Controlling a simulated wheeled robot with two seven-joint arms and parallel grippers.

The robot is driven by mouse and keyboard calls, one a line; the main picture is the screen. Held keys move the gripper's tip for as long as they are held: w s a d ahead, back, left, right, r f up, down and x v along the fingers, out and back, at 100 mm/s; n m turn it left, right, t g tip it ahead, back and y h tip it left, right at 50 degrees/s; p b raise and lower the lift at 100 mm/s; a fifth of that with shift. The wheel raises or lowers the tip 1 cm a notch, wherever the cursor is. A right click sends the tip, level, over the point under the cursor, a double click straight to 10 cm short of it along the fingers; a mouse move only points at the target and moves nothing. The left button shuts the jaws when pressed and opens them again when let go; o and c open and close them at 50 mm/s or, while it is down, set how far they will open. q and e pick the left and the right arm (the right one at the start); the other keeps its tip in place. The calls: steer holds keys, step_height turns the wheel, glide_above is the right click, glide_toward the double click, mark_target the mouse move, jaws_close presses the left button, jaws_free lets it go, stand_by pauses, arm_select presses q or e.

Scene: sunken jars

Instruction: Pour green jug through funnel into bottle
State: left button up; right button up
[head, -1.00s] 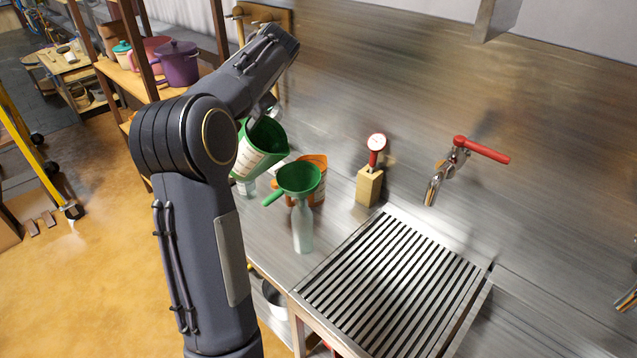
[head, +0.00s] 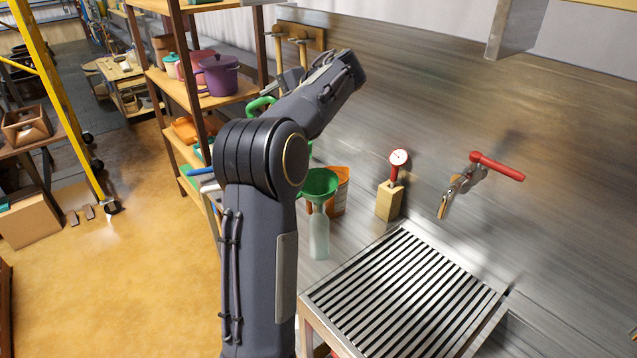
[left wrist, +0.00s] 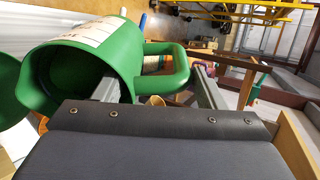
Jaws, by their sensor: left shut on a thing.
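The green jug (left wrist: 122,58) is tilted, with its open mouth facing left in the left wrist view. My left gripper (left wrist: 170,78) is shut on its handle. In the head view my left arm hides most of the jug; its green handle (head: 262,103) shows above the arm. The green funnel (head: 320,184) sits in the neck of the clear bottle (head: 319,236), which stands upright on the steel counter. A green edge (left wrist: 10,92) at the left of the wrist view looks like the funnel. Whether liquid is flowing cannot be seen. My right gripper is not in view.
An orange container (head: 341,187) stands behind the funnel. Shelves with a purple pot (head: 218,76) stand at left.

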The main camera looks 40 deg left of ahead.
arm_select(q)
steer(key=shift+a, duration=0.15)
steer(key=shift+r, duration=0.1)
stand_by(0.3)
steer(key=shift+w+d+r+y+b, duration=0.1)
steer(key=shift+d+r+y+b, duration=0.25)
steer(key=shift+d, duration=0.2)
steer(key=shift+w+d+r+g+y+b, duration=0.15)
steer(key=shift+d+r+g+y+b, duration=0.05)
steer(key=shift+d+y+b, duration=0.35)
steer(key=shift+w+d+r+g+y+b, duration=0.15)
steer(key=shift+d+r+g+y+b, duration=0.1)
steer(key=shift+d+y+b, duration=0.25)
steer(key=shift+w+d+r+g+y+b, duration=0.15)
steer(key=shift+d+r+y+b, duration=0.05)
steer(key=shift+d+y+b, duration=0.35)
stand_by(4.8)
